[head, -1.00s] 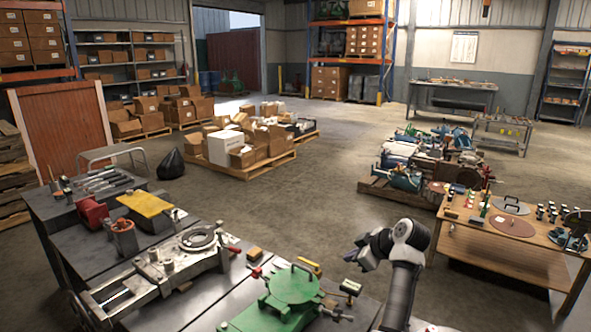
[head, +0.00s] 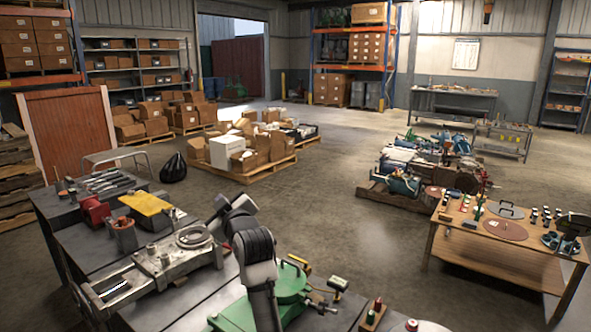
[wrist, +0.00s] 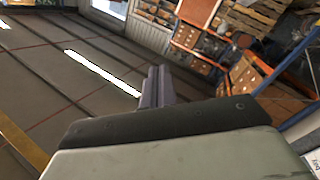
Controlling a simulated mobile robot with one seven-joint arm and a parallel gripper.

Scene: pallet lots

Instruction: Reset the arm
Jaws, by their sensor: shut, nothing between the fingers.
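My arm (head: 256,262) rises in the front middle of the head view, bent at a dark joint above the workbench. My gripper end shows small and partly hidden beside the arm, above the grey machine part on the bench. In the wrist view my gripper (wrist: 158,85) has its two grey fingers close together, shut and empty. Nothing touches the fingertips there.
A wooden table (head: 470,250) with tools stands right. Loaded pallets (head: 240,175) stand beyond. Open floor (head: 320,210) lies between.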

